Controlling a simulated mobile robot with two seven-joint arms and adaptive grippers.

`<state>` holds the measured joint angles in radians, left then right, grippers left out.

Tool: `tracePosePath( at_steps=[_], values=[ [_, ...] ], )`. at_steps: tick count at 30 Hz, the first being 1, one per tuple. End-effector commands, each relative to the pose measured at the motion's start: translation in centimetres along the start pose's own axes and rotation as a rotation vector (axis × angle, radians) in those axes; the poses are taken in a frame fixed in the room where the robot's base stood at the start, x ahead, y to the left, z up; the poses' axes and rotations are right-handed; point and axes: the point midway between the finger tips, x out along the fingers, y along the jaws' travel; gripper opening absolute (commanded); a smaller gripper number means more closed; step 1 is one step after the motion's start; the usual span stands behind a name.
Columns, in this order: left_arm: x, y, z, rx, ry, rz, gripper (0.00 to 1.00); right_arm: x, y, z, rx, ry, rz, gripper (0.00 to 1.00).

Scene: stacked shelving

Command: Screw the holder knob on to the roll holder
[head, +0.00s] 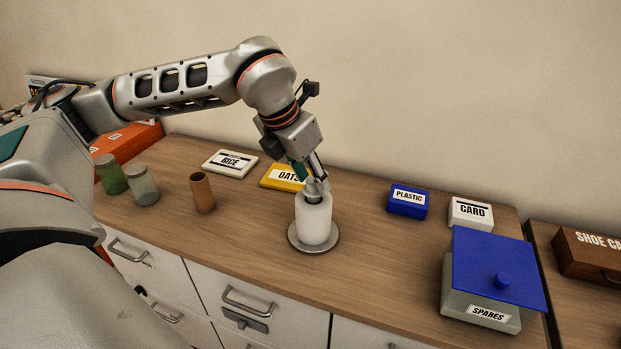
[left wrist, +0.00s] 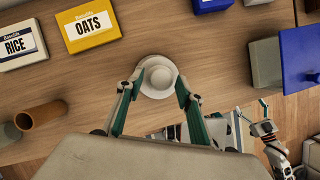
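A white paper roll (head: 313,218) stands upright on the round grey base of the roll holder (head: 328,240). A grey knob-like piece (head: 313,187) shows at the top of the roll, partly hidden by my gripper. My left gripper (head: 311,176) points down from above, right over the roll's top. In the left wrist view its fingers (left wrist: 159,83) are spread, with a pale round top (left wrist: 160,76) between them and a gap on each side. My right gripper (left wrist: 253,110) shows small at the lower right of the left wrist view, its fingers apart and empty; it is outside the head view.
A yellow OATS box (head: 282,177) and a white RICE box (head: 230,163) lie behind. A brown tube (head: 202,193) and two jars (head: 142,184) stand left. Blue PLASTIC (head: 408,202) and white CARD (head: 471,212) boxes and the blue-lidded SPARES box (head: 481,306) are right. Counter around the roll is clear.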

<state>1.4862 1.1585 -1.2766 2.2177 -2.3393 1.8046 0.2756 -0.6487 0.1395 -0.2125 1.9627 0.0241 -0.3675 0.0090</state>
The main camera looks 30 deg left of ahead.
Motion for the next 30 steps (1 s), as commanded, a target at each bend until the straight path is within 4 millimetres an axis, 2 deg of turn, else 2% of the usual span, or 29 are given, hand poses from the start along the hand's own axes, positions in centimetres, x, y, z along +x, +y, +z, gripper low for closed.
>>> tracePosePath(
  at_steps=[6, 13, 18, 26, 30],
  values=[
    [0.1, -0.3, -0.1, -0.224, 0.001, 0.093, 0.37, 0.3, -0.1, 0.7, 0.001, -0.005, -0.001, 0.86],
    [0.0, -0.5, 0.1, -0.363, -0.002, 0.150, 0.37, 0.3, -0.1, 0.7, 0.001, -0.005, -0.001, 0.86],
    [-0.1, -0.6, 0.2, -0.597, -0.001, 0.248, 0.37, 0.1, -0.1, 0.4, 0.000, -0.003, -0.001, 0.86],
    [0.0, -0.7, 0.3, -0.771, -0.001, 0.319, 0.37, 0.0, 0.0, 0.1, 0.000, -0.001, 0.000, 0.86],
    [0.0, -0.8, 0.5, -0.959, -0.002, 0.399, 0.37, -0.2, 0.1, -0.3, -0.001, 0.001, 0.000, 0.86]
  ],
)
